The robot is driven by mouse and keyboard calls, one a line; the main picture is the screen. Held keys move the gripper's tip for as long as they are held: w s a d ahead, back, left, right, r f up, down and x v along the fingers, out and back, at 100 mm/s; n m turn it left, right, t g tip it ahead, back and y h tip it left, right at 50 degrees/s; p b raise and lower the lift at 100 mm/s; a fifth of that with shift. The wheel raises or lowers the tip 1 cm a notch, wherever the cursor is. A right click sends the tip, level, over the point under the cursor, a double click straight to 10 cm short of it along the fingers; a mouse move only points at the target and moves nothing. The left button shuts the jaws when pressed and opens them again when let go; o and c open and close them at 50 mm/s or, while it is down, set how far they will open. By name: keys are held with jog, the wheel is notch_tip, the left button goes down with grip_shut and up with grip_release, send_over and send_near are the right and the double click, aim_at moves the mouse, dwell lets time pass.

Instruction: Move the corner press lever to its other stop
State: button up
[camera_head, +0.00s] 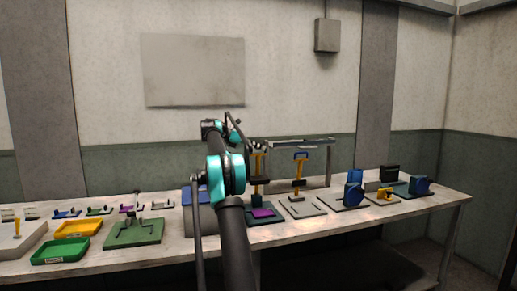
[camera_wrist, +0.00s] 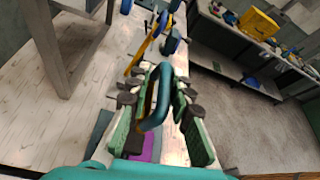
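In the wrist view, a blue-teal bar-like lever handle (camera_wrist: 155,112) stands between the two green-padded fingers of my gripper (camera_wrist: 158,84). The fingers are apart, with gaps beside the handle; whether one pad touches it I cannot tell. A purple pad (camera_wrist: 146,146) shows below. In the head view, a press with a yellow upright (camera_head: 259,164) and a purple pad (camera_head: 262,212) stands beside my arm; its upper part and my gripper are largely hidden by the arm. Which press is the corner one is not marked.
A second press (camera_head: 300,178) with a yellow upright and blue top stands to the right. Green (camera_head: 60,250) and yellow (camera_head: 79,229) trays and a green fixture (camera_head: 134,232) are at the left. A metal overhead frame (camera_head: 330,160) stands behind the presses.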

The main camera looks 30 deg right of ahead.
jog(key=v, duration=1.2)
jog(key=shift+a, duration=0.1)
dwell(0.4)
